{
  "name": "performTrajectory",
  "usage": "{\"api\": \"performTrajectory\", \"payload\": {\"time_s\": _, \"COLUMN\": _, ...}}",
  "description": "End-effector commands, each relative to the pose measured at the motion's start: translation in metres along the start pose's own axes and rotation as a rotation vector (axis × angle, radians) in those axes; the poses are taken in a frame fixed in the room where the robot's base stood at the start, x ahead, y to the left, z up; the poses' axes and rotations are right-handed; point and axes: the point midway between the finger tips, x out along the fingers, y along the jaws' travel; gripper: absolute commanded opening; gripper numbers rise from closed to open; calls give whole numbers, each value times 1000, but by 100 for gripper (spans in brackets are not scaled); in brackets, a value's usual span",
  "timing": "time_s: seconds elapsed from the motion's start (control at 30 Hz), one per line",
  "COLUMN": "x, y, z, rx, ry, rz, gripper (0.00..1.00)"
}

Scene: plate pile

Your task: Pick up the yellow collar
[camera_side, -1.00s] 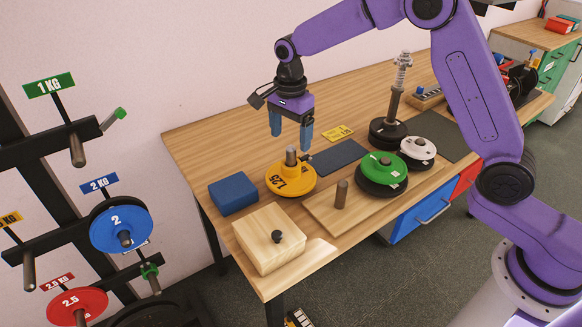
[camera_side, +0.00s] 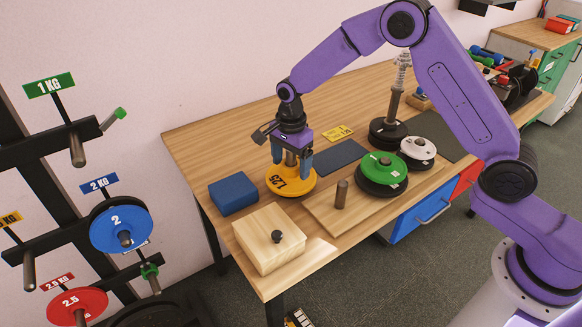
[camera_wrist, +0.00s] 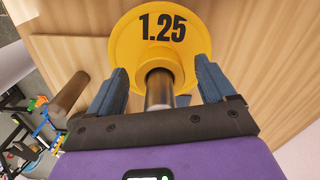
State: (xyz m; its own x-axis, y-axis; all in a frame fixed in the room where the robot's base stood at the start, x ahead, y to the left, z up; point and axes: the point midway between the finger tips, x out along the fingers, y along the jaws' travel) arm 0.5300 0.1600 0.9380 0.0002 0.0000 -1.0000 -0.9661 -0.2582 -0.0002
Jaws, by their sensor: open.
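A yellow disc (camera_side: 293,188) marked 1.25 lies flat on the table around an upright metal post. The wrist view shows the same disc (camera_wrist: 128,50) with a raised yellow collar-like ring (camera_wrist: 152,60) at its centre, around the metal post (camera_wrist: 159,90). No separate loose yellow collar shows. My gripper (camera_side: 292,162) is open, pointing down just above the disc. Its blue fingers (camera_wrist: 160,75) stand on either side of the post and ring, with gaps visible. Whether the fingertips touch the disc I cannot tell.
A blue block (camera_side: 233,193) and a wooden box with a knob (camera_side: 268,240) stand to the left and front. A wooden board with a short peg (camera_side: 341,195) is to the right, with a green disc (camera_side: 381,163) on a black one. A dark mat (camera_side: 338,157) lies behind.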

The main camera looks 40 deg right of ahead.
Motion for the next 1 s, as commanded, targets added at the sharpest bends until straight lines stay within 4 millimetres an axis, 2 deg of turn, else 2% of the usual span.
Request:
{"api": "performTrajectory", "payload": {"time_s": 0.03, "x": 0, "y": 0, "z": 0, "rx": 0, "ry": 0, "rz": 0, "gripper": 83}}
{"api": "performTrajectory", "payload": {"time_s": 0.07, "x": 0, "y": 0, "z": 0, "rx": 0, "ry": 0, "rz": 0, "gripper": 77}}
{"api": "performTrajectory", "payload": {"time_s": 0.23, "x": 0, "y": 0, "z": 0, "rx": 0, "ry": 0, "rz": 0, "gripper": 21}}
{"api": "performTrajectory", "payload": {"time_s": 0.5, "x": -1, "y": 0, "z": 0, "rx": 0, "ry": 0, "rz": -1, "gripper": 20}}
{"api": "performTrajectory", "payload": {"time_s": 0.63, "x": -11, "y": -1, "z": 0, "rx": -1, "ry": 0, "rz": -3, "gripper": 20}}
{"api": "performTrajectory", "payload": {"time_s": 1.0, "x": -77, "y": -1, "z": 0, "rx": 0, "ry": 0, "rz": -4, "gripper": 20}}
